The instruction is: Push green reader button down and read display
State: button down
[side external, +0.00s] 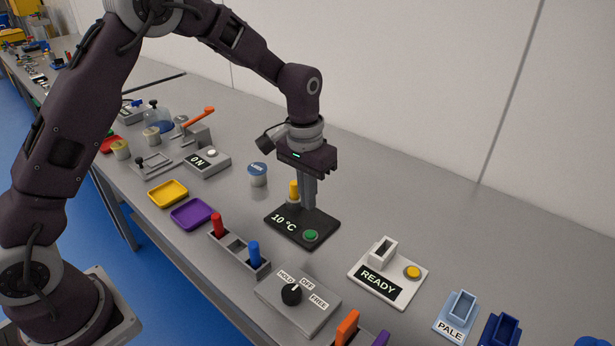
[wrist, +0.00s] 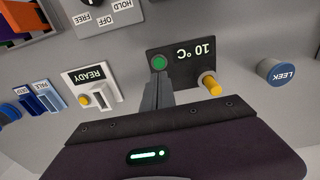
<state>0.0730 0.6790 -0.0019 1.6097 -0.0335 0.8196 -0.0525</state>
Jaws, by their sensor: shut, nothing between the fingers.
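The black reader (side external: 288,232) lies flat on the bench, and its display (side external: 284,221) reads "10 °C". The green button (side external: 311,236) is on its near right corner and also shows in the wrist view (wrist: 159,63), round and uncovered. A yellow-topped piece (side external: 294,188) stands at the reader's back edge; it is yellow in the wrist view (wrist: 211,85) too. My gripper (side external: 308,207) is shut and empty, pointing down over the reader. Its tips sit behind the button in the side view, apart from it; their exact height is hard to judge.
A white "READY" device (side external: 405,290) with a yellow button is to the right. A grey knob box (side external: 315,307) and a rack with red and blue pegs (side external: 262,268) are in front. A "LEEK" tub (side external: 258,180) stands to the left. Bare bench lies behind the reader.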

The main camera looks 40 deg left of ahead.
jog(key=shift+r, duration=2.8)
jog(key=shift+r, duration=0.1)
jog(key=s+a+r+t, duration=0.3)
jog(key=s+r, duration=1)
jog(key=s, duration=0.2)
jog(key=s+f+t, duration=0.2)
jog(key=s, duration=1.2)
jog(key=shift+a, duration=0.45)
